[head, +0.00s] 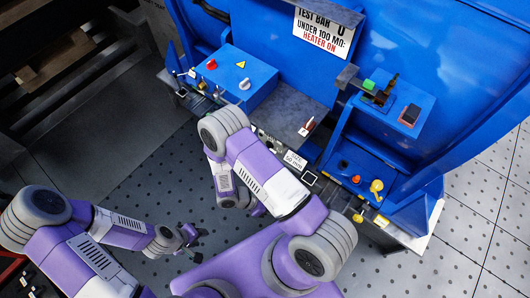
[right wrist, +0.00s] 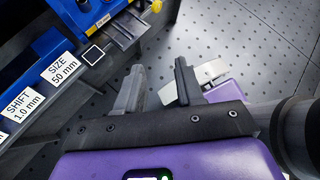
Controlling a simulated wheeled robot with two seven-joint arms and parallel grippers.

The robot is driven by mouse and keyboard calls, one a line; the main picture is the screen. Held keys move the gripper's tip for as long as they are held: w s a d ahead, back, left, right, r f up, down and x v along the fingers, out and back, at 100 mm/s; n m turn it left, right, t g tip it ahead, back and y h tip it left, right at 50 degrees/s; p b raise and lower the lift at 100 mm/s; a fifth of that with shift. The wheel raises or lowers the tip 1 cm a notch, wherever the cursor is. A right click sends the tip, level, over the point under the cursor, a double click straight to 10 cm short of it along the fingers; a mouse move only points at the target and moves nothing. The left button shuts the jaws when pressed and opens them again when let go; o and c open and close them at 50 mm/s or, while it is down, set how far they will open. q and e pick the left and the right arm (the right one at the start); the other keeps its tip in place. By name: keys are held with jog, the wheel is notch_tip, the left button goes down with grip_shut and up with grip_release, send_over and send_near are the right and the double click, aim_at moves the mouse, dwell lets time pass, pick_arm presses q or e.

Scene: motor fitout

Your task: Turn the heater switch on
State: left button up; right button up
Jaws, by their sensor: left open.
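No switch carries a readable heater label, so I cannot tell which control is the heater switch. Candidates on the blue machine in the head view are a dark rocker with a reddish edge (head: 409,115) on the right block and a red-and-white lever (head: 307,126) on the grey ledge. A sign (head: 326,32) above reads "HEATER ON". My left gripper (head: 192,240) is open and empty over the floor, well away from the machine. My right gripper (right wrist: 157,85) is open and empty in the right wrist view, beside the machine's front edge; in the head view my arm largely hides it.
A blue box (head: 240,78) at left carries a red knob and a white knob. A green button (head: 369,85) and a yellow knob (head: 376,186) are at right. Labels such as "SIZE 50 mm" (right wrist: 59,68) line the front edge. The perforated floor (head: 120,170) is clear.

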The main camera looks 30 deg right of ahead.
jog(key=w+r+n+t+h+b, duration=0.1)
jog(key=w+r+n+t+h, duration=0.25)
jog(key=w+t, duration=0.35)
jog(key=w+r+n+t+h+b, duration=0.1)
jog(key=w+r+n+t+h, duration=0.3)
jog(key=w, duration=0.6)
jog(key=w+d+f+t, duration=0.1)
jog(key=w+d, duration=0.1)
jog(key=d, duration=0.4)
jog(key=shift+w+f, duration=0.1)
grip_shut()
